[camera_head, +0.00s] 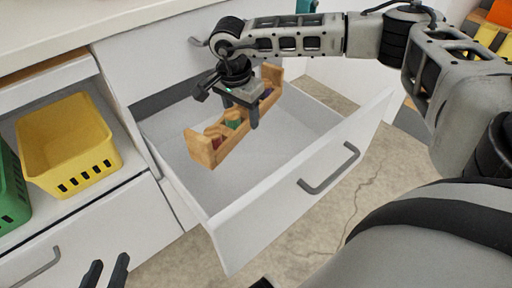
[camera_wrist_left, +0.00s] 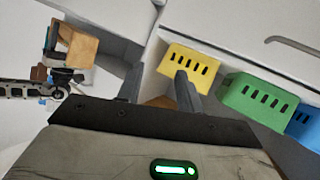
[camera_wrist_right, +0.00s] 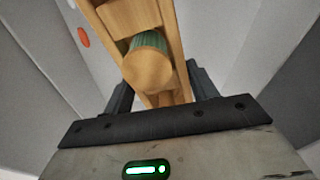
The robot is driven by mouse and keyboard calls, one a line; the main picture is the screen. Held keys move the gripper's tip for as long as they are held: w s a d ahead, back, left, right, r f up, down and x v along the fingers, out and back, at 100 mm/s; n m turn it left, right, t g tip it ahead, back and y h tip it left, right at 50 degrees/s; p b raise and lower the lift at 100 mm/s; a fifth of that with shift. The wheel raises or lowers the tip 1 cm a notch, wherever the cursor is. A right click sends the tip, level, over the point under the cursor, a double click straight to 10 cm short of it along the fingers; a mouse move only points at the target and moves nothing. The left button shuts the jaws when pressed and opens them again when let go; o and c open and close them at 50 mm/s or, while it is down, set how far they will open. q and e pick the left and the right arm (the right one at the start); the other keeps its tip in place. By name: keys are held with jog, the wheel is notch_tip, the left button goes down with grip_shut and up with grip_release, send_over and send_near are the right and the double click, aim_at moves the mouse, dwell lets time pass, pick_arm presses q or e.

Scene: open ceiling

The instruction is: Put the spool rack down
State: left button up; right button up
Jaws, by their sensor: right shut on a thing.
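The wooden spool rack (camera_head: 205,148) with coloured thread spools is over the open white drawer (camera_head: 227,213) in the head view. My right gripper (camera_head: 248,112) is shut on the rack near its middle. In the right wrist view the rack (camera_wrist_right: 176,40) passes between the fingers, with a green spool end facing the camera. I cannot tell whether the rack touches the drawer floor. My left gripper (camera_head: 105,272) is empty at the bottom left of the head view, its fingers apart. The left wrist view also shows the rack (camera_wrist_left: 80,50) at upper left.
A yellow basket (camera_head: 68,145) and a green basket (camera_head: 12,190) stand in the open compartment at left. A blue basket (camera_wrist_left: 304,126) shows in the left wrist view. The drawer walls surround the rack, and the drawer floor right of it is clear.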

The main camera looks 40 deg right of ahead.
jog(key=n+b, duration=0.1)
jog(key=b, duration=0.1)
send_over(243, 155)
jog(key=f, duration=0.4)
jog(key=shift+s+a+f, duration=0.1)
jog(key=shift+a+f, duration=0.05)
jog(key=shift+a, duration=0.05)
notch_tip(243, 155, down, 5)
jog(key=shift+f+b, duration=0.1)
jog(key=shift+b, duration=0.55)
notch_tip(243, 155, down, 4)
jog(key=shift+r+b, duration=0.1)
jog(key=shift+b, duration=0.6)
jog(key=shift+f, duration=0.4)
pick_arm(q)
jog(key=shift+w+d+n+t+h, duration=0.15)
jog(key=shift+d+n+t+h, duration=0.4)
jog(key=shift+d+h, duration=0.3)
pick_arm(e)
jog(key=shift+r, duration=0.1)
jog(key=o, duration=1.2)
jog(key=shift+f, duration=0.2)
jog(key=shift+c, duration=0.2)
